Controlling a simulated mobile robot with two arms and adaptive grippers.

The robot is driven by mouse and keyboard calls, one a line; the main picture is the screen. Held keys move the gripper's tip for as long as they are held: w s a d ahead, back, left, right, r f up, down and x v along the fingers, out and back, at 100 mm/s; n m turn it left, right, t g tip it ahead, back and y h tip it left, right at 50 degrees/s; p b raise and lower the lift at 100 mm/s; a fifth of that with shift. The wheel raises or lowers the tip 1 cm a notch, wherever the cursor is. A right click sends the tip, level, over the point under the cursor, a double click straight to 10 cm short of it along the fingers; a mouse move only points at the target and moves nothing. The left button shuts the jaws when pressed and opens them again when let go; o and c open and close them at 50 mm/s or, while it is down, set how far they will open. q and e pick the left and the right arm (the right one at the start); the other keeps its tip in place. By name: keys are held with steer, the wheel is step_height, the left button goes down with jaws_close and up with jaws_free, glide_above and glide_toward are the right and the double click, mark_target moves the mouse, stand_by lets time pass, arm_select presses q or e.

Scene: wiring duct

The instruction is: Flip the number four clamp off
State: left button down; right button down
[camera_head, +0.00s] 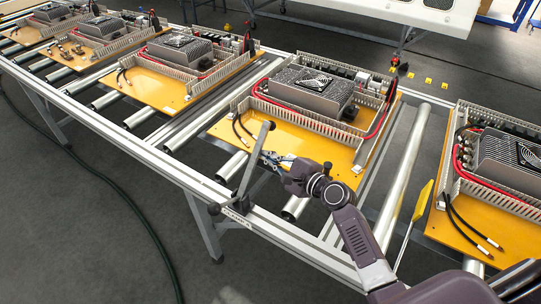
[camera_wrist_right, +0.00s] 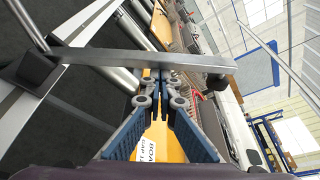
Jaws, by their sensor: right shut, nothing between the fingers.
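A grey clamp lever (camera_head: 256,155) stands raised from its dark pivot block on the front rail of the conveyor, tilted slightly right at the top. A small label (camera_head: 237,214) beside the pivot is too small to read. My right gripper (camera_head: 265,156) is shut and empty, its fingertips close to the lever. In the right wrist view, the lever (camera_wrist_right: 120,59) crosses in front of the shut fingertips (camera_wrist_right: 164,76); I cannot tell whether they touch. Its black pivot block (camera_wrist_right: 38,71) is at the left. My left gripper is not in view.
An orange board (camera_head: 310,146) with wiring ducts, red cables and a grey fan unit (camera_head: 311,91) lies behind the lever. A similar board (camera_head: 490,235) is at the right, others at the left. Bare rollers (camera_head: 405,170) lie between them. A yellow-handled tool (camera_head: 422,201) stands right of my arm.

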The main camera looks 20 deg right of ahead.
steer(key=shift+s+a+r+n+t, duration=0.4)
steer(key=shift+s+a+r+n, duration=0.2)
steer(key=shift+a+r+n, duration=0.25)
steer(key=shift+s+a+r+n, duration=0.4)
steer(key=shift+a+n, duration=0.05)
steer(key=shift+a, duration=0.05)
